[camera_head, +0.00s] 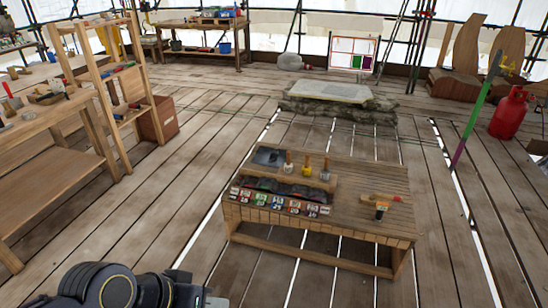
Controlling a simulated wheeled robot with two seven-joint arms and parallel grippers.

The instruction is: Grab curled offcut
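I cannot clearly pick out a curled offcut at this size. A dark grey sheet-like piece (268,157) lies at the back left of the low wooden table (365,180); I cannot tell whether it is curled. My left arm shows at the bottom left edge, and part of my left gripper (196,295) is at the bottom edge, well short of the table. Its fingers are cut off or too small to read. My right gripper is not in view.
The table holds upright handled tools (307,166), a rack of small coloured boxes (280,200) and a hammer-like tool (381,209). A wooden shelf (125,85) and bench (60,140) stand left. A red gas cylinder (510,114) stands right. Plank floor around the table is mostly clear.

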